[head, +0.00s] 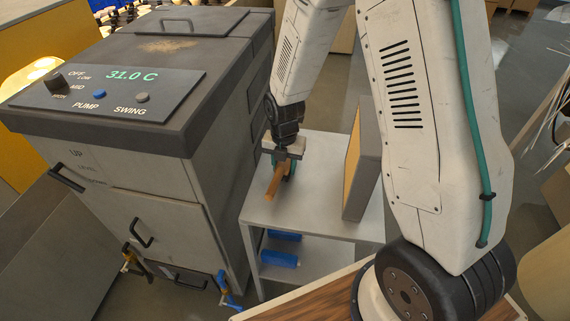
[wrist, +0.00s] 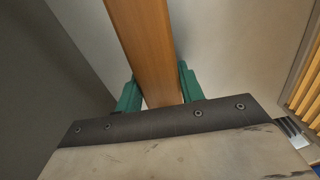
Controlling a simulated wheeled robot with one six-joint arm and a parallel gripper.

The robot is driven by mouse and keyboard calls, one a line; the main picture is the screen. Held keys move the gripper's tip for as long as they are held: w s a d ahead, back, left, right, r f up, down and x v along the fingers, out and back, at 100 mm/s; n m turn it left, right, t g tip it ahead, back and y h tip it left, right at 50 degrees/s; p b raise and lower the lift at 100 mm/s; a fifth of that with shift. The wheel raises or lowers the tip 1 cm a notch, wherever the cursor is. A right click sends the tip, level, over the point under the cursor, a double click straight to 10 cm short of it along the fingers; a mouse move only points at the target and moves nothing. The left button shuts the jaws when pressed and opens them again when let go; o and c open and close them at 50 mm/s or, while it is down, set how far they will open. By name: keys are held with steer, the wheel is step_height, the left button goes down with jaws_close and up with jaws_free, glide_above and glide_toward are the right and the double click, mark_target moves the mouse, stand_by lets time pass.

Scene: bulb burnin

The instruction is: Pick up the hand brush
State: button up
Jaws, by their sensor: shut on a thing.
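The hand brush shows as a flat orange-brown wooden piece (wrist: 147,45) between the green fingers of my gripper (wrist: 157,92) in the wrist view. The fingers touch it on both sides, so my gripper is shut on it. Its far end runs out of the top of the wrist view, and I see no bristles. In the head view the wooden brush (head: 274,183) slants down to the left from my gripper (head: 286,170), over the light grey table (head: 308,198). I cannot tell whether it touches the tabletop.
A grey machine (head: 160,180) with a display reading 31.0 C stands close on the left. An upright panel with a tan face (head: 356,165) stands on the table's right side. Blue items (head: 280,258) lie on the lower shelf. The table's front part is clear.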

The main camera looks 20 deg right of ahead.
steer(key=shift+r, duration=0.15)
steer(key=shift+r, duration=0.65)
step_height(320, 180, up, 2)
steer(key=shift+s+a+r, duration=0.1)
steer(key=shift+a, duration=0.05)
steer(key=s+a, duration=0.6)
steer(key=a, duration=0.1)
steer(key=s+a+r, duration=0.1)
steer(key=s+a, duration=0.2)
steer(key=a, duration=0.1)
steer(key=shift+s+a, duration=0.1)
steer(key=shift+s, duration=0.05)
steer(key=shift+s+a+r, duration=0.1)
steer(key=shift+s+a, duration=0.25)
steer(key=shift+a, duration=0.05)
steer(key=shift+o, duration=1.3)
steer(key=shift+c, duration=0.4)
